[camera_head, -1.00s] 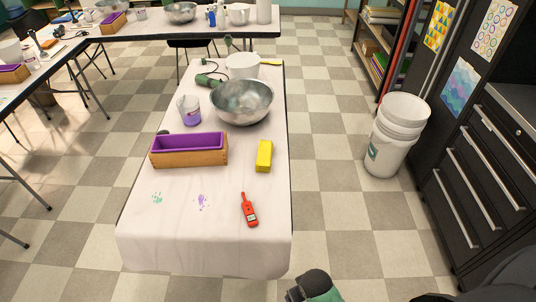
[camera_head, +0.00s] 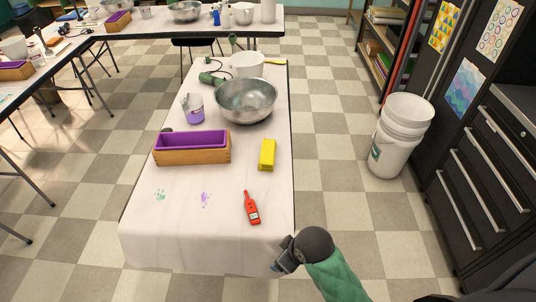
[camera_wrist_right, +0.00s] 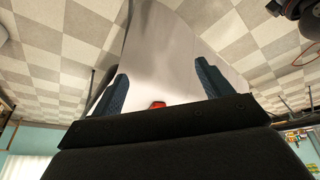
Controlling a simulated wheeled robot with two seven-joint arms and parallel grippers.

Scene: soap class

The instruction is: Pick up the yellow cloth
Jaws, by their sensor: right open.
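The yellow cloth (camera_head: 267,155) looks like a folded, block-shaped bundle. It lies on the white-covered table (camera_head: 180,235), near its right edge in the head view. My right gripper (camera_head: 281,256) is at the table's front right corner, nearer to me than the cloth and apart from it. In the right wrist view its two dark fingers (camera_wrist_right: 158,85) stand wide apart with nothing between them that they hold. The cloth is not seen in the wrist view. My left gripper is not in view.
A red handheld device (camera_head: 252,207) lies between my right gripper and the cloth. A wooden box with purple lining (camera_head: 192,155) stands left of the cloth. A metal bowl (camera_head: 246,108) and a purple-labelled cup (camera_head: 194,112) are behind. White buckets (camera_head: 395,140) stand on the floor at right.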

